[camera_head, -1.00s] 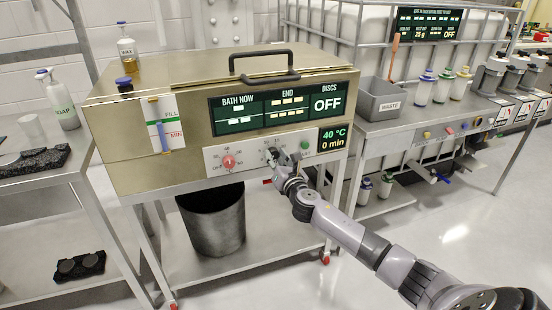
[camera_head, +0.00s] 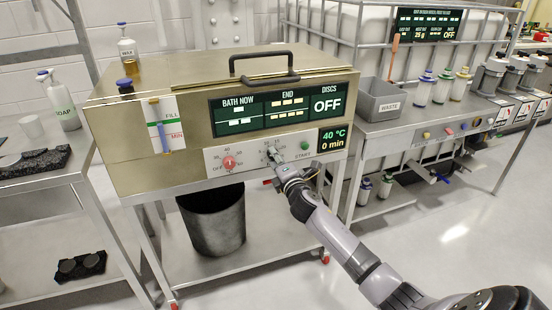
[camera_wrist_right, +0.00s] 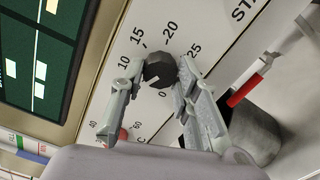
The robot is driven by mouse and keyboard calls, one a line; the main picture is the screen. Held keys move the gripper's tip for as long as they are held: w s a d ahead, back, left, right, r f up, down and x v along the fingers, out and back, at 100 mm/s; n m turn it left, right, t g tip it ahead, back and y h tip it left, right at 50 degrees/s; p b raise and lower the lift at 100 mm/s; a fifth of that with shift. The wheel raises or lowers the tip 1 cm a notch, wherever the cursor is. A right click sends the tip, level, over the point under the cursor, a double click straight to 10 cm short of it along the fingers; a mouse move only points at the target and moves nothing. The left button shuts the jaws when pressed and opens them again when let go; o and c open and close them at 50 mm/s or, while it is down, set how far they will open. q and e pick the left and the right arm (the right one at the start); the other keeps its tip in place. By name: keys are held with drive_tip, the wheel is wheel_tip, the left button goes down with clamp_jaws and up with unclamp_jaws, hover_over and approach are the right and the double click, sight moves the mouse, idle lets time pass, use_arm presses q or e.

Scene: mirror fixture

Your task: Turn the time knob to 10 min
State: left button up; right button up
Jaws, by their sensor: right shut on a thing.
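The time knob is a small dark knob (camera_wrist_right: 160,69) in the right wrist view, on a white panel with a number scale around it. A small pale mark on its lower left side lies toward the 0 end. My right gripper (camera_head: 277,160) is at this knob in the head view; its fingertips (camera_wrist_right: 159,79) sit on either side of the knob, shut on it. In the head view the gripper partly covers the knob. The black display (camera_head: 332,139) reads 40 °C and 0 min. My left gripper is not in view.
A red knob (camera_head: 229,162) sits left on the same panel and a green START button (camera_head: 305,145) right. A handled lid (camera_head: 270,75) tops the steel bath. A dark bin (camera_head: 212,220) stands below. A side table with a waste box (camera_head: 381,100) is at right.

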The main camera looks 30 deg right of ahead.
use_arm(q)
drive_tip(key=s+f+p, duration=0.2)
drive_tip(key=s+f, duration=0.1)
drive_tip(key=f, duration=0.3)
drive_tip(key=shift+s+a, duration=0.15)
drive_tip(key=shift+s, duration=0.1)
use_arm(e)
drive_tip(key=shift+m, duration=3.9)
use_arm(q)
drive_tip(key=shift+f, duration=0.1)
use_arm(e)
drive_tip(key=shift+f, duration=0.1)
drive_tip(key=o, duration=1.2)
drive_tip(key=shift+c, duration=0.2)
